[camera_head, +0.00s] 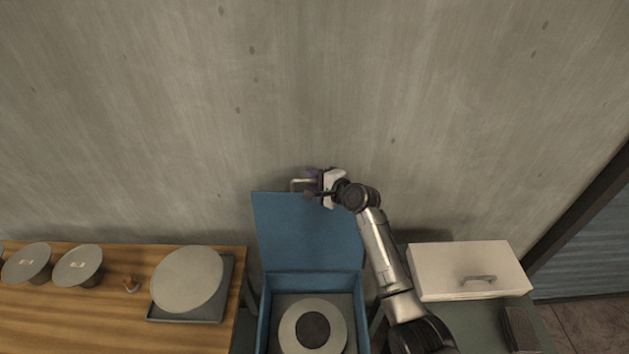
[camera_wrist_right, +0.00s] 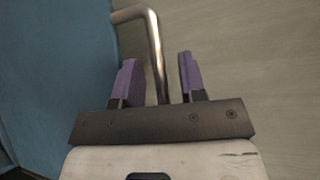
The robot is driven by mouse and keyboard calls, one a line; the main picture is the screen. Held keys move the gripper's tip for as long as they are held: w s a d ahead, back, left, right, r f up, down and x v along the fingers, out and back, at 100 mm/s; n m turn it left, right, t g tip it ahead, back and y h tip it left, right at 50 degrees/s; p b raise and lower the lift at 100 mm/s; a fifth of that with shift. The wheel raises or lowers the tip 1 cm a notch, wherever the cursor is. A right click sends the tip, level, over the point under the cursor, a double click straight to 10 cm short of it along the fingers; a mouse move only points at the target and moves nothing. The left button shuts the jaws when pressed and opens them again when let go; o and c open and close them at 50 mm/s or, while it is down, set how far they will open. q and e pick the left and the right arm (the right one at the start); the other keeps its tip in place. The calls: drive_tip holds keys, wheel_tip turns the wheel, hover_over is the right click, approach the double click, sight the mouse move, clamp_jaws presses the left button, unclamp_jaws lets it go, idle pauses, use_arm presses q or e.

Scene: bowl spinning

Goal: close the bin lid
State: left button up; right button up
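The blue bin (camera_head: 265,318) stands at bottom centre with its lid (camera_head: 308,232) raised upright near the concrete wall. A metal bar handle (camera_head: 298,181) is at the lid's top edge. My right gripper (camera_head: 310,181) is at this handle. In the right wrist view, the handle (camera_wrist_right: 156,48) runs between the two purple fingers of my right gripper (camera_wrist_right: 158,76). The fingers stand apart with gaps beside the bar, so the gripper is open around it. The blue lid (camera_wrist_right: 62,70) is at the left there. My left gripper is not in view.
A round grey disc (camera_head: 313,312) with a dark centre lies in the bin. A wooden counter (camera_head: 85,325) on the left bears a grey turntable (camera_head: 188,279) and two round-topped pieces (camera_head: 78,265). A white box (camera_head: 468,268) with a handle stands right of my arm.

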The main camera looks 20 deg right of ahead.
clamp_jaws()
idle(0.4)
